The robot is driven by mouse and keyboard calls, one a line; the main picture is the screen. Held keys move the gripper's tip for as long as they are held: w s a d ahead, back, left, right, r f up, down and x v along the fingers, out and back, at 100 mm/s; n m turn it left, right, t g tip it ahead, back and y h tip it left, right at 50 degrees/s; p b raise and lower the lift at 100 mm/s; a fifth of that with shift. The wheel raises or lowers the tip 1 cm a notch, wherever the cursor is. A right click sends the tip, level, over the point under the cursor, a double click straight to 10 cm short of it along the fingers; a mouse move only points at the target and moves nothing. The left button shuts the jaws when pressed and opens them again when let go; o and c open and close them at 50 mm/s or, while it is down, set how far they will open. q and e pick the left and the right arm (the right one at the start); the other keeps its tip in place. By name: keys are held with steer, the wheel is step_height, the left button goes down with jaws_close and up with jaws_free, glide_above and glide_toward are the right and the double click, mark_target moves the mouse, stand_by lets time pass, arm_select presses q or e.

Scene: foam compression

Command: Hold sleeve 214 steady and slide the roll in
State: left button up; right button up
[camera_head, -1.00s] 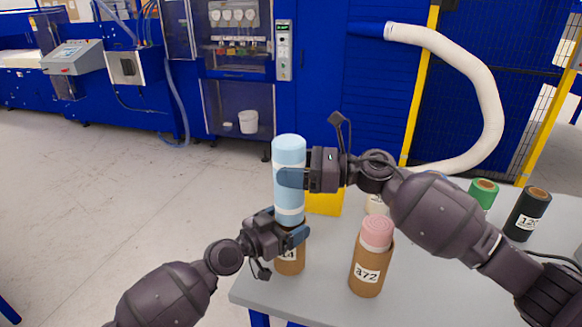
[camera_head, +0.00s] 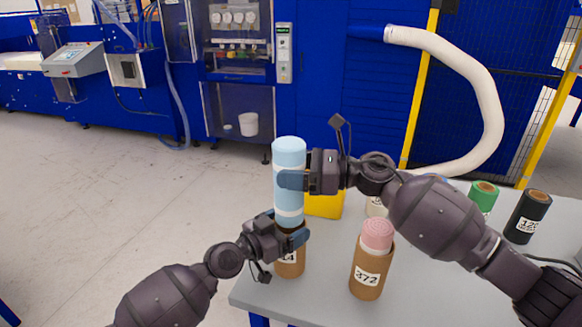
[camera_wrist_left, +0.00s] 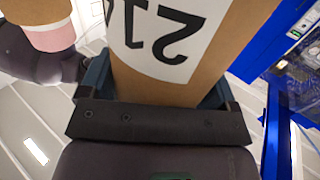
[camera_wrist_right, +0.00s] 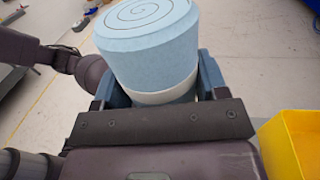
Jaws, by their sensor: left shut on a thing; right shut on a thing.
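The brown cardboard sleeve 214 (camera_head: 289,264) stands upright near the table's front left corner. My left gripper (camera_head: 291,237) is shut on its upper part; the label shows upside down in the left wrist view (camera_wrist_left: 165,38). The light blue foam roll (camera_head: 288,208) stands upright directly above the sleeve, with white bands around it. My right gripper (camera_head: 292,181) is shut on the roll around its middle. In the right wrist view the roll's top (camera_wrist_right: 145,18) shows a spiral. The roll's lower end is at the sleeve's mouth, partly hidden by my left gripper; I cannot tell how deep it sits.
Sleeve 372 (camera_head: 367,278) with a pink roll (camera_head: 377,235) in it stands just right of sleeve 214. A yellow bin (camera_head: 326,204) is behind. A green roll (camera_head: 483,196) and a black roll (camera_head: 527,216) stand at the table's (camera_head: 430,275) right.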

arm_select(q)
steer(key=shift+f, duration=0.1)
arm_select(e)
steer(key=shift+f, duration=1.1)
arm_select(q)
steer(key=shift+s, duration=0.1)
arm_select(e)
steer(key=shift+s+f, duration=0.1)
steer(key=shift+f, duration=0.25)
